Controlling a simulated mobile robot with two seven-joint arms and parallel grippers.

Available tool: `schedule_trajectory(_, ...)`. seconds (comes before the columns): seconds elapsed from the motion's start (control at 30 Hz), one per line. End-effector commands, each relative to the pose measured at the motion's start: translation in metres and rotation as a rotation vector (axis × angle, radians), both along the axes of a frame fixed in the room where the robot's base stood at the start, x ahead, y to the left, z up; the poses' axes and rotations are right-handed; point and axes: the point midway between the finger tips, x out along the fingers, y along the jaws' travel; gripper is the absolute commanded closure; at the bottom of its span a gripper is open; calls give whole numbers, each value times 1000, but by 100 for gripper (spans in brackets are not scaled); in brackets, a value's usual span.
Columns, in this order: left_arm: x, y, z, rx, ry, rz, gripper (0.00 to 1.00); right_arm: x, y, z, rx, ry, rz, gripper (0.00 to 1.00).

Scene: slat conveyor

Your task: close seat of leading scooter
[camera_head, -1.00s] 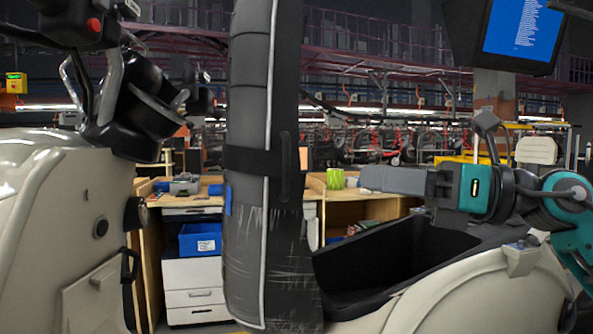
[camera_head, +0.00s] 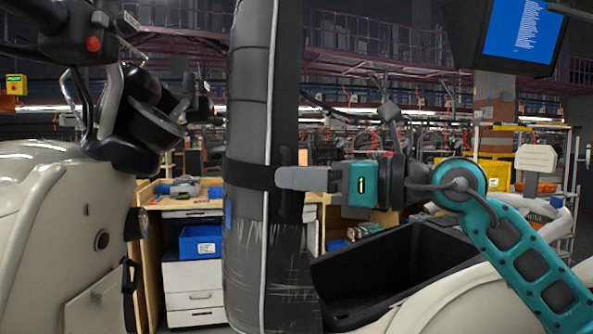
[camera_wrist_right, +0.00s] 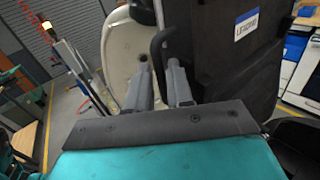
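The scooter seat (camera_head: 250,90) stands upright, raised on its edge, with a black strap around it. Its dark underside shows in the right wrist view (camera_wrist_right: 232,65) with a white and blue label reading LEADING. Below the raised seat is the open black storage well (camera_head: 395,275) of the cream scooter body (camera_head: 430,310). My right gripper (camera_head: 280,178) reaches left, its fingertips at the seat's underside by the strap. In the right wrist view its two grey fingers (camera_wrist_right: 160,75) are apart, with a black bar-like handle (camera_wrist_right: 160,45) between or just beyond them. My left gripper is out of view.
Another cream scooter part with handlebars (camera_head: 92,45) and a front panel (camera_head: 60,230) fills the left. Behind are a workbench with white drawers (camera_head: 194,285), a blue bin (camera_head: 200,242) and a hanging monitor (camera_head: 520,40).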

Motion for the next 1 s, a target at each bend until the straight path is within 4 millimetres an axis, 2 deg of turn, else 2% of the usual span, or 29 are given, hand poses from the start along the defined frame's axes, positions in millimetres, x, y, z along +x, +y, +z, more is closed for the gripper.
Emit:
schedule_trajectory(0.37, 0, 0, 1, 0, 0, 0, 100, 3, 6, 0, -1, 0, 0, 79)
schedule_trajectory(0.6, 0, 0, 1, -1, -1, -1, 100, 2, 6, 0, 0, 0, 1, 100)
schedule_trajectory(1.0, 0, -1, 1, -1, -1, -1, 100, 2, 6, 0, 0, 0, 0, 100)
